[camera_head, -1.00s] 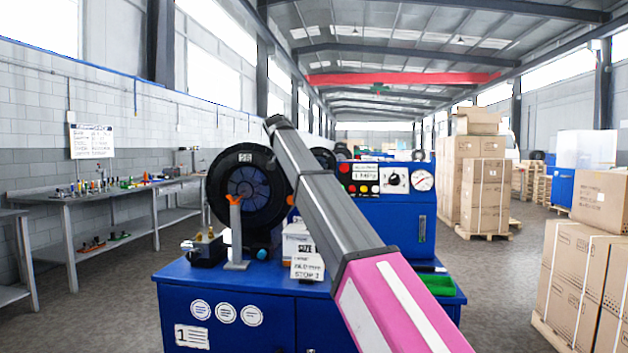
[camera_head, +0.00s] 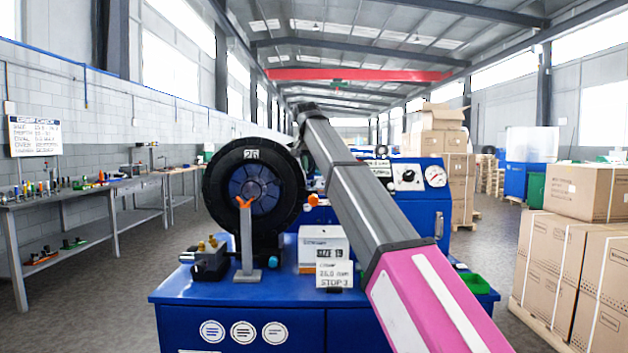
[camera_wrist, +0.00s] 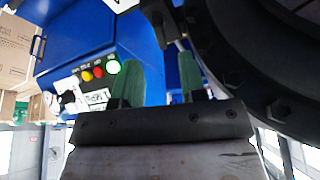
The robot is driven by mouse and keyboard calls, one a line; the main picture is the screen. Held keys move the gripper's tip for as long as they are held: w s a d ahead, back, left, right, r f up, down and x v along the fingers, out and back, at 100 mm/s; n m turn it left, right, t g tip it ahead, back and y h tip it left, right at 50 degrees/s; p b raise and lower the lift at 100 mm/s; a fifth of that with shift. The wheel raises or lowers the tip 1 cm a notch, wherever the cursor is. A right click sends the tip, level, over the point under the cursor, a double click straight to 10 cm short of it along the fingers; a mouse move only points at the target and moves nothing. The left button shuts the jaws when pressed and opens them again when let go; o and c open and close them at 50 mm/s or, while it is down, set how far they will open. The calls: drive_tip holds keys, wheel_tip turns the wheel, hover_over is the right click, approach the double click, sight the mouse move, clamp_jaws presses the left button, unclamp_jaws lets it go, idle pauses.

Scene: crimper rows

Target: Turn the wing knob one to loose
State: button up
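The black crimper ring (camera_head: 228,185), marked 26, stands on the blue cabinet (camera_head: 235,293). A small orange knob (camera_head: 313,199) sits at its right side, partly against my arm; I cannot tell if it is the wing knob. A grey post with an orange forked top (camera_head: 245,202) stands in front of the ring. My gripper is hidden behind my arm in the head view. In the wrist view my gripper (camera_wrist: 159,84) has two green fingers apart with nothing visible between them. The black ring (camera_wrist: 245,60) is close beside it at the right. No orange knob shows there.
A white box (camera_head: 323,238) and a stop card (camera_head: 334,273) stand on the cabinet. A brass-topped block (camera_head: 210,262) is left of the post. A green tray (camera_head: 475,284) lies at right. The control panel (camera_wrist: 95,75) shows in the wrist view. Stacked cartons (camera_head: 575,270) stand right.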

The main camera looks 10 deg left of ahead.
sight(313, 185)
drive_tip(key=shift+x, duration=2.8)
clamp_jaws()
